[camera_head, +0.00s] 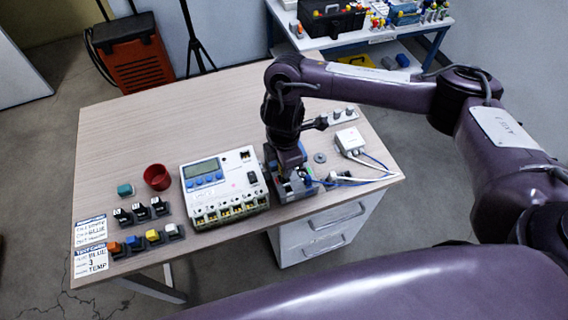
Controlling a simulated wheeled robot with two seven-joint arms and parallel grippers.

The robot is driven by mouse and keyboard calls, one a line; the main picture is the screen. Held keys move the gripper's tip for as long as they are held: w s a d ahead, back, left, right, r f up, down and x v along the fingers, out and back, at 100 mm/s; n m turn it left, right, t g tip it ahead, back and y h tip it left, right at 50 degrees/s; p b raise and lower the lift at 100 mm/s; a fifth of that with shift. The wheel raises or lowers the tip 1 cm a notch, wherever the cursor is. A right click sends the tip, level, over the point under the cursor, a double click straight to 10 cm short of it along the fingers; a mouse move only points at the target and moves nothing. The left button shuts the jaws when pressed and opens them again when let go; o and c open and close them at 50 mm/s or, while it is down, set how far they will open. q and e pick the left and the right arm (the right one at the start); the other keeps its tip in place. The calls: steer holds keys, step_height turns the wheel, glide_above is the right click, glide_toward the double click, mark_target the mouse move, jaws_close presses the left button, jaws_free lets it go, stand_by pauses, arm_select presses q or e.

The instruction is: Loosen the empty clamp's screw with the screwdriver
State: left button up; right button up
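A white meter unit (223,176) with a grey display and blue buttons sits on the table. A row of clamps (230,211) with brass-coloured parts runs along its front edge. My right gripper (291,174) points down over a small grey-blue block (297,190) just right of the meter. The arm and the block hide its fingertips, so I cannot tell whether it is open or shut on something. I cannot make out a screwdriver, and I cannot tell which clamp is empty. My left gripper is not in view.
A white sensor box (350,140) with white and blue cables lies right of the block. A red cup (157,177), a teal block (125,190), small coloured-top blocks (153,236) and labelled cards (90,246) are at left. The table's (150,110) back left is clear.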

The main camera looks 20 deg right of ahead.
steer(key=o, duration=1.3)
steer(key=shift+c, duration=0.2)
